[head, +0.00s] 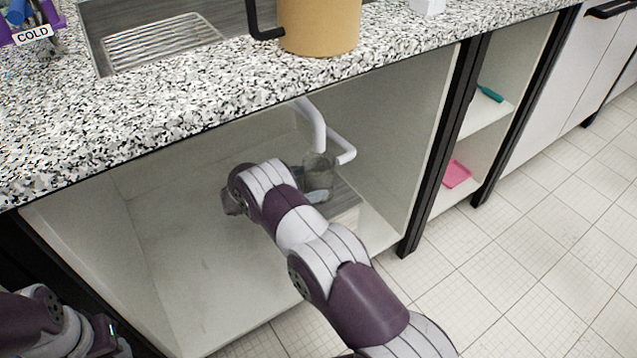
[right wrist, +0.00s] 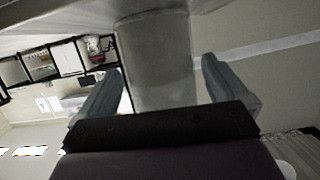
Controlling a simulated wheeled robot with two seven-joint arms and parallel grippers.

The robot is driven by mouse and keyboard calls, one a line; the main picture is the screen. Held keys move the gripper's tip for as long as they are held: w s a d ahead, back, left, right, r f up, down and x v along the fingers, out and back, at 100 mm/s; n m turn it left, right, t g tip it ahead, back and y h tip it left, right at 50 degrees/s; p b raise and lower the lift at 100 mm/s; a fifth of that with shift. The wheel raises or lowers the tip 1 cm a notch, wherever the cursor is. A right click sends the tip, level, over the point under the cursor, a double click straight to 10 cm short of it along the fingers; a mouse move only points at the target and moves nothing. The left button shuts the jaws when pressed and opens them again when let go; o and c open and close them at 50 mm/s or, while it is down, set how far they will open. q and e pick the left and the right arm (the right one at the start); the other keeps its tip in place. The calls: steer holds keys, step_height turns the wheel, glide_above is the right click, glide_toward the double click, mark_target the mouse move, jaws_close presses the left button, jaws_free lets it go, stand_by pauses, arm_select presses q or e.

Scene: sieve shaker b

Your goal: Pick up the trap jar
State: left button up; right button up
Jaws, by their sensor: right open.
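The trap jar (head: 318,178) is a clear, greyish jar in the open cabinet under the sink, below the white drain pipe (head: 312,122). My right arm reaches into the cabinet just left of it and hides part of it; my right fingers do not show clearly in the head view. In the right wrist view my right gripper (right wrist: 162,66) is open, with the trap jar (right wrist: 155,55) between its two fingers. The gripper is not closed on it. Part of my left arm shows at the lower left of the head view; its fingers are not visible.
The speckled countertop (head: 190,110) overhangs the cabinet. A tan container (head: 320,25) stands on it near the sink (head: 165,40). The cabinet's right wall (head: 395,130) and dark post (head: 440,150) bound the opening. The cabinet floor (head: 200,270) at left is clear.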

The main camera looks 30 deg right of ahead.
steer(key=x, duration=0.1)
steer(key=b+x, duration=0.1)
steer(key=x, duration=0.1)
steer(key=shift+d+f, duration=0.15)
steer(key=shift+f, duration=0.2)
steer(key=shift+d, duration=0.25)
steer(key=shift+r, duration=0.15)
steer(key=shift+c, duration=0.7)
steer(key=c, duration=1)
steer(key=shift+o, duration=0.2)
steer(key=shift+r, duration=0.15)
